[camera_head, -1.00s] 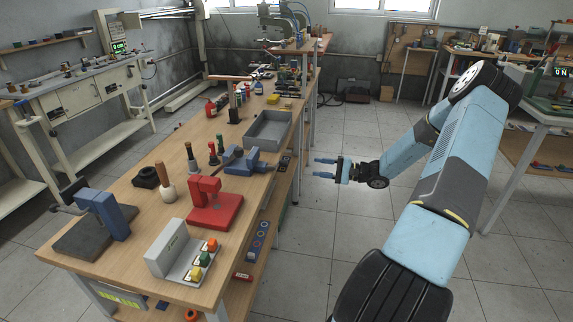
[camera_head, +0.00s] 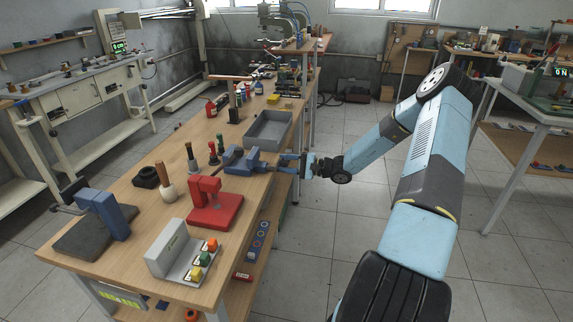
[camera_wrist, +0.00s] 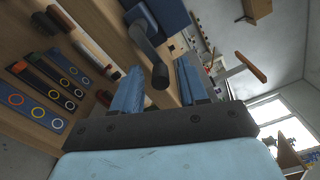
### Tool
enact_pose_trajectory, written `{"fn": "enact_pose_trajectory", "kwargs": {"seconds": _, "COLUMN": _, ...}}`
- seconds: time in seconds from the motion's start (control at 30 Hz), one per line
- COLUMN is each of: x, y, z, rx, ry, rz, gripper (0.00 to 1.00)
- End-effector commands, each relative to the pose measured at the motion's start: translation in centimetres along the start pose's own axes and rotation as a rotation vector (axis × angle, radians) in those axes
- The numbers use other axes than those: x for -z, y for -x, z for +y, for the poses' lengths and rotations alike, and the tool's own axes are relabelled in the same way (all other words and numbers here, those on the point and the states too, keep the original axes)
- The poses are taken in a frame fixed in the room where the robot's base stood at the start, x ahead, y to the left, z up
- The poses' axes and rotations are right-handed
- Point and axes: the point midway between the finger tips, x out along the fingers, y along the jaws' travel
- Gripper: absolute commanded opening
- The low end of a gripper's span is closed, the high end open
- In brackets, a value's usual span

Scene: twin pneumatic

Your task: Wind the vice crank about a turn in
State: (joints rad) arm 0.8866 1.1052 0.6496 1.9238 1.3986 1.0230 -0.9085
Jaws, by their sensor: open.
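The blue vice (camera_head: 242,160) stands on the workbench near its right edge, and its body also shows at the top of the wrist view (camera_wrist: 160,16). Its dark grey crank (camera_wrist: 147,42) points toward my gripper in the wrist view, with the round knob (camera_wrist: 160,76) at the near end. My gripper (camera_head: 286,164) is at the bench's right edge beside the vice. In the wrist view my gripper (camera_wrist: 160,88) has its two blue fingers apart, with the crank knob appearing between them. I cannot tell whether either finger touches the knob.
A grey tray (camera_head: 268,130) stands behind the vice. A red press-like fixture (camera_head: 214,205) is in front of it, and several upright tools stand to its left. A lower shelf under the bench holds items with coloured rings (camera_wrist: 35,100).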

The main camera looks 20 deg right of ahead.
Motion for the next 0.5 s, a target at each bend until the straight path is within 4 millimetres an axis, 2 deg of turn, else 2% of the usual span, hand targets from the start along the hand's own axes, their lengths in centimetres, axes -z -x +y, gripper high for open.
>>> {"fn": "enact_pose_trajectory", "kwargs": {"seconds": 0.23, "x": -0.01, "y": -0.07, "z": 0.01, "rx": 0.0, "ry": 0.0, "rz": 0.0, "gripper": 0.43}}
{"fn": "enact_pose_trajectory", "kwargs": {"seconds": 0.5, "x": -0.02, "y": -0.05, "z": 0.02, "rx": 0.0, "ry": 0.0, "rz": 0.0, "gripper": 0.18}}
